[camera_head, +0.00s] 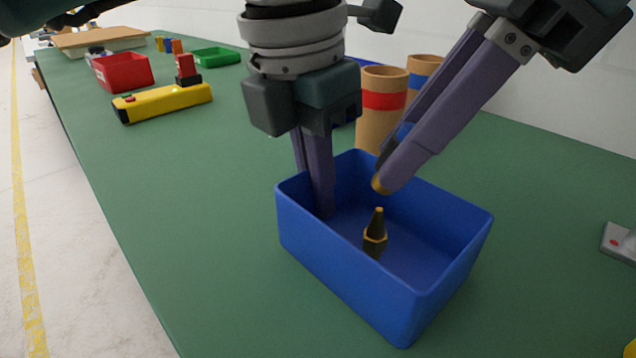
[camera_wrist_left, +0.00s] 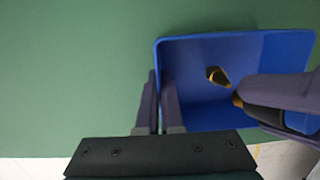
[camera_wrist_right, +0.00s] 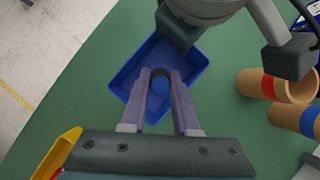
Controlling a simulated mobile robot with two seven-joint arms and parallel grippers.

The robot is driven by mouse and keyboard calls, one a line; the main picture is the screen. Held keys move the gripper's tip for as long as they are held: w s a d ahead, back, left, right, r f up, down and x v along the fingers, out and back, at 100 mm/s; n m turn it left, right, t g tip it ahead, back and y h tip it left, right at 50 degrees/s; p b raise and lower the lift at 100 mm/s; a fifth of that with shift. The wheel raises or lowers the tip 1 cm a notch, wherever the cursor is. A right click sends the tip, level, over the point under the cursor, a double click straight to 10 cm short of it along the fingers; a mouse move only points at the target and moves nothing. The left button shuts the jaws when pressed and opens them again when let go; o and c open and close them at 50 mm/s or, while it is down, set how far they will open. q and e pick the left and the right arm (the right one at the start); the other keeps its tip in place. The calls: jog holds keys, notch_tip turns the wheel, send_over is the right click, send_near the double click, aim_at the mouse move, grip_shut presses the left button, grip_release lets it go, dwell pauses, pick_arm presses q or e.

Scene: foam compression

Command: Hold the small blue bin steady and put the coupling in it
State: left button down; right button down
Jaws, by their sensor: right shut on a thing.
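The small blue bin (camera_head: 345,275) stands on the green table. My left gripper (camera_head: 309,195) straddles its left wall, one finger inside and one outside, closed on the wall; the left wrist view shows the wall between the fingers (camera_wrist_left: 159,90). My right gripper (camera_head: 384,170) is above the bin's opening, shut on a dark piece with a brass end, seemingly the coupling (camera_head: 379,187). Its end also shows in the left wrist view (camera_wrist_left: 238,101); the fingers hide most of it.
Two tan cups, one red-banded (camera_head: 383,100) and one blue-banded (camera_head: 424,65), stand behind the bin. A yellow block (camera_head: 165,102), red bin (camera_head: 122,71) and green tray (camera_head: 215,57) are further back left. A grey item (camera_head: 619,242) lies at right. The table left of the bin is clear.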

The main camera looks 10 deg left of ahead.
jog(key=shift+f, duration=0.95)
jog(key=c, duration=0.6)
grip_release()
jog(key=v, duration=1.2)
pick_arm(q)
jog(key=c, duration=1)
grip_release()
